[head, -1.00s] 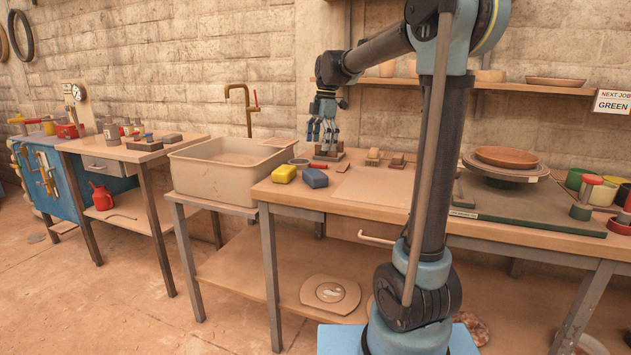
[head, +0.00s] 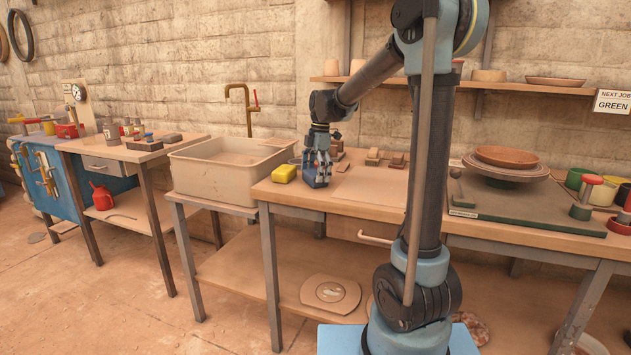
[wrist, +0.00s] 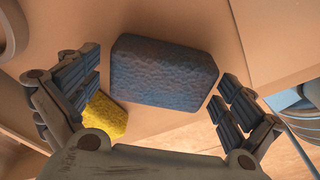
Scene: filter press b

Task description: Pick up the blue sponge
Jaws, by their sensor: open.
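The blue sponge (wrist: 163,72) lies between the two open fingers of my gripper (wrist: 158,95) in the wrist view, with a gap on each side. In the head view my gripper (head: 317,170) points down over the blue sponge (head: 318,183) near the left front of the workbench, and its fingers hide most of the sponge. The yellow sponge (head: 284,173) lies just left of it. It also shows in the wrist view (wrist: 106,116), partly behind the left finger.
The workbench (head: 375,190) has small blocks (head: 374,157) farther back. A sink (head: 225,165) stands to the left. A turntable with a bowl (head: 506,160) sits to the right. The bench's middle is mostly clear.

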